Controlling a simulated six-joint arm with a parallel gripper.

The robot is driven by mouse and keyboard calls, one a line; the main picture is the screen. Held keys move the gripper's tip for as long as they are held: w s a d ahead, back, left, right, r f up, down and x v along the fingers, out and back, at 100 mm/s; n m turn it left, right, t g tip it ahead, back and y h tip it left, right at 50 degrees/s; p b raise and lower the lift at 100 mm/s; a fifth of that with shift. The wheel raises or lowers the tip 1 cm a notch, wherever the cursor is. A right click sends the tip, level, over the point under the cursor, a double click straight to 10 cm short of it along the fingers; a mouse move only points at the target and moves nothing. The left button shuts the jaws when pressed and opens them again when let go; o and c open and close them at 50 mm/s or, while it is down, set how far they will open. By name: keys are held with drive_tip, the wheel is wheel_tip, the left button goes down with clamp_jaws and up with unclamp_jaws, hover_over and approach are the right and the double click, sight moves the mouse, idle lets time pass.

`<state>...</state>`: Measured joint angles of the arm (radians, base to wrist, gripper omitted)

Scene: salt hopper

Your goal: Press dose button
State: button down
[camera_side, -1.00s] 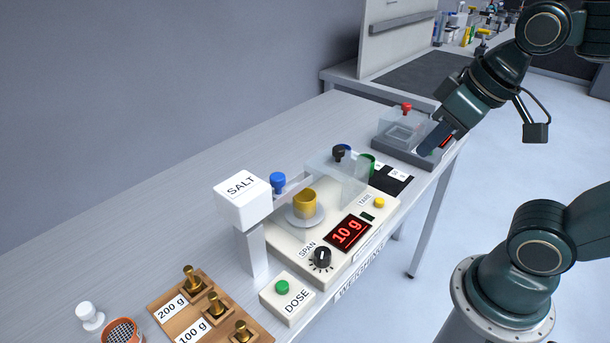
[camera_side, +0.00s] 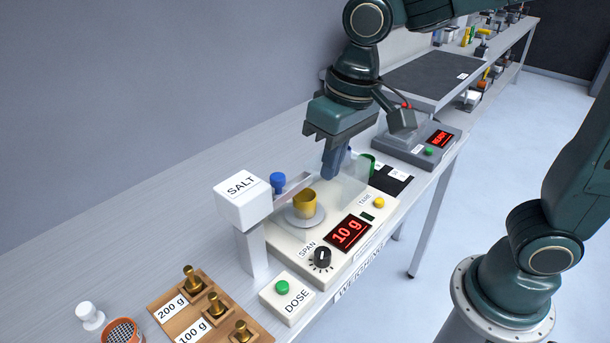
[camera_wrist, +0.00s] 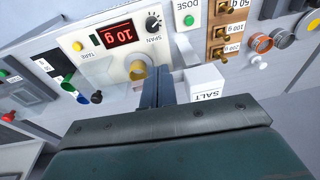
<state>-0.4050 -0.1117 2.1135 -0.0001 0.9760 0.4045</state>
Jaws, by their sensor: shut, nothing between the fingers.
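The green dose button (camera_side: 282,287) sits on a white block labelled DOSE (camera_side: 291,303) at the front of the bench. It also shows near the top of the wrist view (camera_wrist: 188,19). My gripper (camera_side: 331,172) is shut and empty. It hangs in the air behind the yellow cup (camera_side: 304,202), by the clear draft shield of the scale, well apart from the dose button. The scale display (camera_side: 347,233) reads 10 g. In the wrist view the shut fingers (camera_wrist: 157,72) point toward the scale, beside the yellow cup.
Brass weights (camera_side: 214,305) stand in a wooden rack at the front. The SPAN knob (camera_side: 321,258) and yellow TARE button (camera_side: 379,203) are on the scale.

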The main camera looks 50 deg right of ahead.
drive_tip(key=g, duration=0.1)
hover_over(282, 285)
drive_tip(key=d, duration=0.1)
wheel_tip(282, 285, down, 5)
drive_tip(key=shift+a+f+g+h, duration=0.2)
drive_tip(key=shift+a+g+h, duration=0.1)
drive_tip(key=shift+a+h, duration=0.15)
drive_tip(key=shift+f, duration=0.2)
wheel_tip(282, 285, down, 14)
drive_tip(key=shift+r, duration=0.2)
drive_tip(key=shift+f, duration=0.1)
idle(0.5)
